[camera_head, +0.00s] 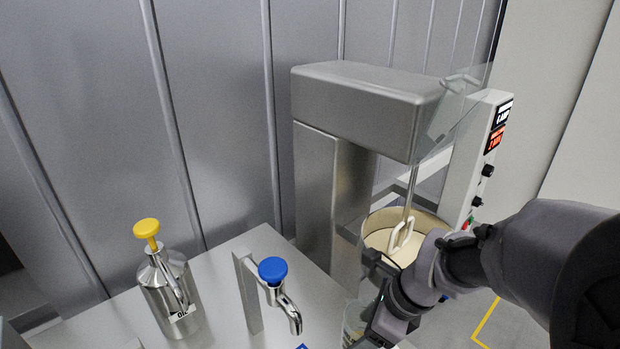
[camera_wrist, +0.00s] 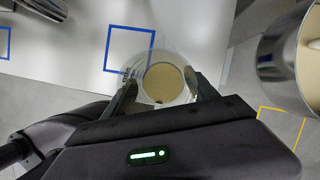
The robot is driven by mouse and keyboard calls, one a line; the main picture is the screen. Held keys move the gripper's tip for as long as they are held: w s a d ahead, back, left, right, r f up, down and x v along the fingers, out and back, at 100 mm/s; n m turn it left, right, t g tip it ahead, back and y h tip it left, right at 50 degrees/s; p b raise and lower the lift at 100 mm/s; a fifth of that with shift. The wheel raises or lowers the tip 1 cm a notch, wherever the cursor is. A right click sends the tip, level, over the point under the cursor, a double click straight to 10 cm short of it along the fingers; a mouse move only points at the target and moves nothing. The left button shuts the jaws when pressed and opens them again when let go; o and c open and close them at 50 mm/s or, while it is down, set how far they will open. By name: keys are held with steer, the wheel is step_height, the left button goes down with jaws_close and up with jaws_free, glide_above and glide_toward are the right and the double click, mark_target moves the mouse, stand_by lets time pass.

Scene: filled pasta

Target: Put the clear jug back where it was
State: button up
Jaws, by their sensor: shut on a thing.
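The clear jug (camera_wrist: 163,62) is between the two fingers of my gripper (camera_wrist: 163,92), which is shut on it, in the wrist view. I look down into its round mouth; a beige disc shows inside, and I cannot tell whether it is contents. In the head view the jug (camera_head: 350,325) shows only partly below my gripper (camera_head: 368,305), beside the mixer bowl. A blue square outline (camera_wrist: 130,29) on the steel table lies just up and left of the jug, whose rim overlaps its lower right corner in the picture. The jug's height above the table is unclear.
A mixer (camera_head: 365,100) with a bowl (camera_head: 375,222) of beige mix stands behind my gripper. A blue-topped tap (camera_head: 272,270) and a yellow-topped steel bottle (camera_head: 165,285) stand on the table (camera_head: 225,328) to the left. A yellow floor outline (camera_wrist: 283,108) lies right.

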steer(key=w, duration=0.5)
steer(key=w+f, duration=0.1)
steer(key=w, duration=0.1)
steer(key=shift+w+d+b, duration=0.25)
steer(key=shift+b, duration=0.15)
steer(key=shift+w+f+b, duration=0.2)
steer(key=shift+f+b, duration=0.85)
steer(key=shift+f, duration=0.65)
steer(key=shift+f, duration=0.15)
steer(key=o, duration=1.9)
